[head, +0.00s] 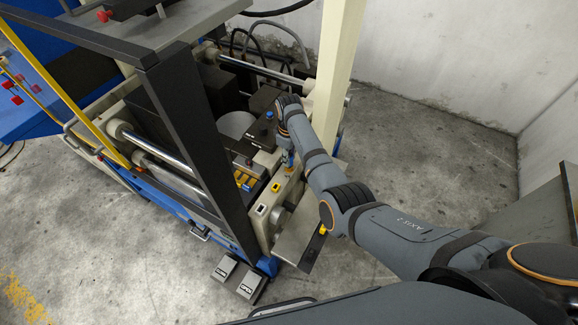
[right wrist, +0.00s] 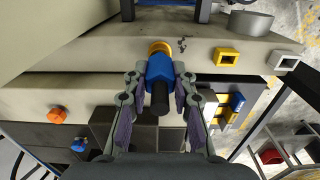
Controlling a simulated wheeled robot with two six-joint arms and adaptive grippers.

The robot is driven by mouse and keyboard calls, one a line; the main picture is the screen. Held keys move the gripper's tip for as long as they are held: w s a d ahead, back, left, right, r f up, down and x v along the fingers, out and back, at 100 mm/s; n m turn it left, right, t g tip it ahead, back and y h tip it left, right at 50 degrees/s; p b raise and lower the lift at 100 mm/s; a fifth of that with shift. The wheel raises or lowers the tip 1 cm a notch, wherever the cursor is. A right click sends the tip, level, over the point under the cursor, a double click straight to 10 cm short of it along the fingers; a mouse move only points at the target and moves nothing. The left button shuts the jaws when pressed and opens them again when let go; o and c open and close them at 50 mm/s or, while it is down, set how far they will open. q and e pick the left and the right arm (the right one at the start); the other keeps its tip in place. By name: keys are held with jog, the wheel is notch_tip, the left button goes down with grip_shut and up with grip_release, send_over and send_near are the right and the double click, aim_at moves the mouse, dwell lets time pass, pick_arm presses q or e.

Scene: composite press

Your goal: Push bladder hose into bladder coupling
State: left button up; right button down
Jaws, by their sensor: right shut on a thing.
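In the right wrist view, a blue connector with a black rear end, which I take as the bladder hose's end (right wrist: 159,71), sits between the fingers of my right gripper (right wrist: 157,88). The gripper is shut on it. A brass ring, likely the bladder coupling (right wrist: 160,47), lies right at the blue part's far end on the beige press face. The two look in line and touching, but how deep the hose sits is hidden. In the head view my right gripper (head: 290,150) reaches down to the press's front edge, where the blue part shows small. My left gripper is not in view.
An orange knob (right wrist: 57,115) is at left. In the head view, a dark post (head: 190,130) and a beige column (head: 338,60) flank the work spot. Two pedals (head: 237,278) stand on the floor.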

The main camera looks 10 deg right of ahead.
jog(key=shift+f, duration=0.55)
dwell(0.6)
jog(key=c, duration=1)
grip_release()
notch_tip(320, 180, up, 12)
